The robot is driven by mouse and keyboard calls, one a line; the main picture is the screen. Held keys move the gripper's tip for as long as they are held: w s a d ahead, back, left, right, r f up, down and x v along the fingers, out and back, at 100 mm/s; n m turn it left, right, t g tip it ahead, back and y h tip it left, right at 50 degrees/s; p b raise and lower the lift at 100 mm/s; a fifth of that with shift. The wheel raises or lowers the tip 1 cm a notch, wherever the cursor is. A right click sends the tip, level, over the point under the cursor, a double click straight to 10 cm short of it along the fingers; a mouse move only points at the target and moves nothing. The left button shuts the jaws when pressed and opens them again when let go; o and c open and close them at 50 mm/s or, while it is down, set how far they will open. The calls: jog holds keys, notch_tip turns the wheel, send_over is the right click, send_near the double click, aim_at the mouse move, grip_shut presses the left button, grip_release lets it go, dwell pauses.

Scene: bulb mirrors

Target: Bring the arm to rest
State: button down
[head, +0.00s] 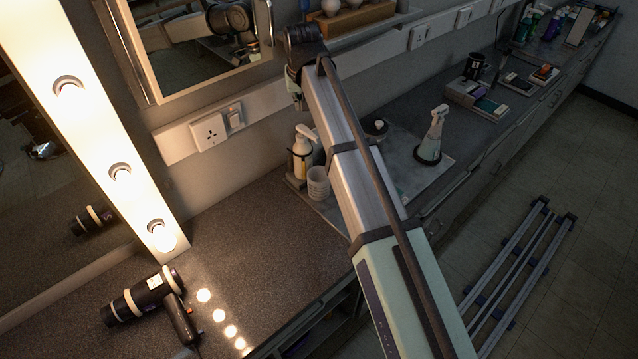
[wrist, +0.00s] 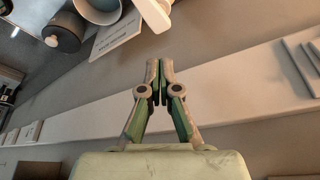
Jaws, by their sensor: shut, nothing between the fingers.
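My arm (head: 345,150) reaches from the lower right over the counter, with its far end up by the wall below a mirror. My gripper (wrist: 160,76) shows in the wrist view with its two fingers together and nothing between them. It points at the pale wall strip and the grey surface, touching nothing that I can see. In the head view the fingers are too small and dark to make out well.
A pump bottle (head: 301,155) and a ribbed cup (head: 318,183) stand beside the arm on the left. A spray bottle (head: 433,137) stands on its right. A hair dryer (head: 145,298) lies at lower left near lit bulbs (head: 161,236). The counter (head: 270,235) between is clear.

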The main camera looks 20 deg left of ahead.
jog(key=shift+r, duration=0.8)
jog(key=shift+d+f, duration=0.1)
